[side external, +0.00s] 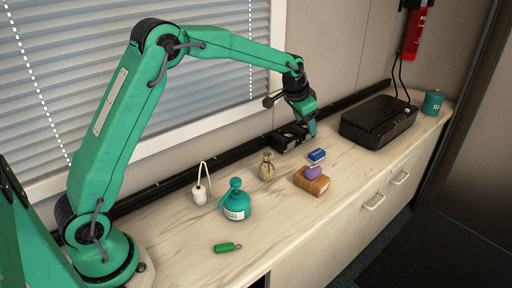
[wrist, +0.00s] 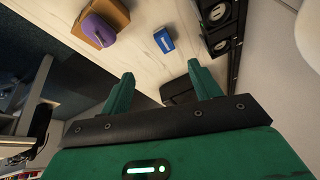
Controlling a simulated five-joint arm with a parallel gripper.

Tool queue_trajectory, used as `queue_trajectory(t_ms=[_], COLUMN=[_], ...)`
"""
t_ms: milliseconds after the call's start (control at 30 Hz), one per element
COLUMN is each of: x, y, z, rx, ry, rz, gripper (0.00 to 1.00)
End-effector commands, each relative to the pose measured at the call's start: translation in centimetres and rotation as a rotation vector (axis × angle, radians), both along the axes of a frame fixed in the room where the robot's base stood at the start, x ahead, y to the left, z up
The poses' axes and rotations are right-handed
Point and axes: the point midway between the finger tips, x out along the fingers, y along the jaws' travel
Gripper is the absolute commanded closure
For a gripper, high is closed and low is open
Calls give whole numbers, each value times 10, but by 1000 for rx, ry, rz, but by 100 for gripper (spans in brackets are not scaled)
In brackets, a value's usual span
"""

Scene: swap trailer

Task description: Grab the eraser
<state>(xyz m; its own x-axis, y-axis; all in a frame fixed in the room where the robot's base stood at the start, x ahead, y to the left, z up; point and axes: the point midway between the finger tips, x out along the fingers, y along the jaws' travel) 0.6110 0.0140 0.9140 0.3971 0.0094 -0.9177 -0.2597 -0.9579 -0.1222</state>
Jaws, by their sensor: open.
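A small blue block with a white mark, which looks like the eraser (side external: 317,155), lies on the pale counter (side external: 262,222), beside a brown block. In the wrist view the eraser (wrist: 164,40) lies beyond the fingertips, between their lines and apart from both. My gripper (side external: 306,128) is above the counter, behind the eraser in the side view and near a black unit. In the wrist view my gripper (wrist: 160,76) has its two green fingers spread with nothing held between them.
A purple rounded thing (side external: 313,172) sits on the brown block (side external: 311,183). A small tan bottle (side external: 267,166), a teal bottle (side external: 236,202) and a white holder (side external: 200,193) stand left. The black unit (side external: 291,138) is at the wall; a black box (side external: 379,122) stands right.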

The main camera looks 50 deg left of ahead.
Motion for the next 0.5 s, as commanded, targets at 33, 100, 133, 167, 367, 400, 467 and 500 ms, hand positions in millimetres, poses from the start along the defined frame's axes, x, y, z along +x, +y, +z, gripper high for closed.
queue_trajectory(t_ms=[33,100,133,167,367,400,467,500], x=[10,21,26,30,50,52,54,55], y=[1,2,2,3,4,4,5,5], z=[-14,-29,-35,-41,-72,-76,-79,-81], rx=[3,8,10,12,21,22,23,24], ry=[7,10,12,14,16,18,17,17], rz=[-7,-17,-22,-25,-46,-49,-52,-53], gripper=[38,38,38,38,38,38,38,38])
